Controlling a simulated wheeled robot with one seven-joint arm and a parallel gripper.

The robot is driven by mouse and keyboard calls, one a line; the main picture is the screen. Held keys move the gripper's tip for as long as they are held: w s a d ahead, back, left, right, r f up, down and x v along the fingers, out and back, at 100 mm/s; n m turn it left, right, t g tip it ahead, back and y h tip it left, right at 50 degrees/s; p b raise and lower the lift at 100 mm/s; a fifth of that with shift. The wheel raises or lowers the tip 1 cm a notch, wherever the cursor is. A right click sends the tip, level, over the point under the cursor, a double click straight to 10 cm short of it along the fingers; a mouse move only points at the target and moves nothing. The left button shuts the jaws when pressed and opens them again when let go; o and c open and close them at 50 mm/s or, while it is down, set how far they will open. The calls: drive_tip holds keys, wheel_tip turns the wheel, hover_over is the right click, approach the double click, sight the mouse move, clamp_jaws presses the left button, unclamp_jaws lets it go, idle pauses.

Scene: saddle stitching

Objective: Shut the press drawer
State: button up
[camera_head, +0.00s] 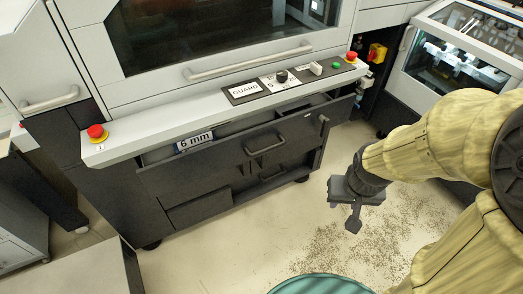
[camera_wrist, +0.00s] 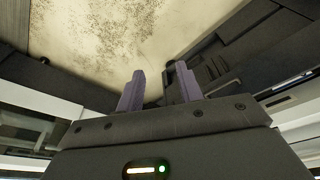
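The press drawer (camera_head: 215,160) is a wide dark grey front with a bar handle (camera_head: 266,146), below the light counter of the press in the head view. It stands out from the cabinet, and a gap along its top shows part of the inside and a "6 mm" label (camera_head: 195,141). My gripper (camera_head: 354,220) hangs over the floor to the right of the drawer, apart from it, pointing down. In the wrist view its two fingers (camera_wrist: 159,84) are spread with nothing between them.
Red emergency buttons sit at the counter's left (camera_head: 96,132) and right (camera_head: 351,57) ends. A teal round object (camera_head: 320,284) stands at the bottom edge. Speckled debris (camera_head: 345,245) covers the floor near my gripper. Open floor (camera_head: 240,225) lies in front of the drawer.

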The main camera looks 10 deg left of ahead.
drive_tip(key=shift+o, duration=0.4)
drive_tip(key=shift+w+f, duration=0.1)
drive_tip(key=w+a+f+m+t+y+b, duration=0.1)
drive_tip(key=w+a+f+t+y+b, duration=0.15)
drive_tip(key=w+a+f, duration=0.5)
drive_tip(key=w+a+f+m+t+y+b, duration=0.15)
drive_tip(key=w+a+f+t+b, duration=0.25)
drive_tip(key=w+f, duration=0.6)
drive_tip(key=w+a+f+m+t+b, duration=0.1)
drive_tip(key=a+f+m+t+b, duration=0.1)
drive_tip(key=f+m+t, duration=0.1)
drive_tip(key=w+a+f+m+t+b, duration=0.1)
drive_tip(key=a+f+m+t+b, duration=0.1)
drive_tip(key=f+m+t, duration=0.2)
drive_tip(key=w+a+f+m+t+b, duration=0.1)
drive_tip(key=a+f+m+t+b, duration=0.1)
drive_tip(key=m, duration=0.5)
drive_tip(key=shift+w+a+f+t, duration=0.15)
drive_tip(key=shift+f+t, duration=0.6)
drive_tip(key=shift+f, duration=0.05)
drive_tip(key=shift+w, duration=0.1)
